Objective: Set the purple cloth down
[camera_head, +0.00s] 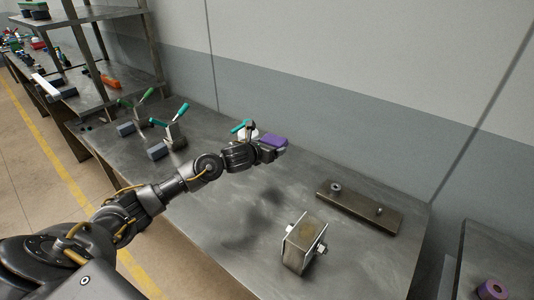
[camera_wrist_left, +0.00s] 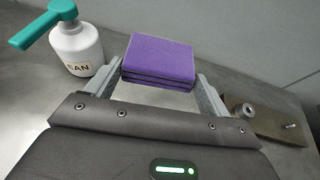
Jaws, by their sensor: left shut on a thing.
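The purple cloth (camera_head: 274,142) is a folded, layered block held at the end of my left arm in the head view. In the left wrist view the cloth (camera_wrist_left: 158,58) sits between the two grey fingers. My left gripper (camera_head: 270,149) is shut on it; its fingers also show in the left wrist view (camera_wrist_left: 160,82). The cloth appears to be above the metal table (camera_head: 215,215), though the exact gap is hard to tell. My right gripper is not in view.
A white spray bottle (camera_wrist_left: 77,47) with a teal trigger stands beside the cloth. A flat metal plate with posts (camera_head: 358,207) and a metal bracket block (camera_head: 302,245) lie on the table's right part. Toggle clamps (camera_head: 173,130) stand at left. Bare table lies between.

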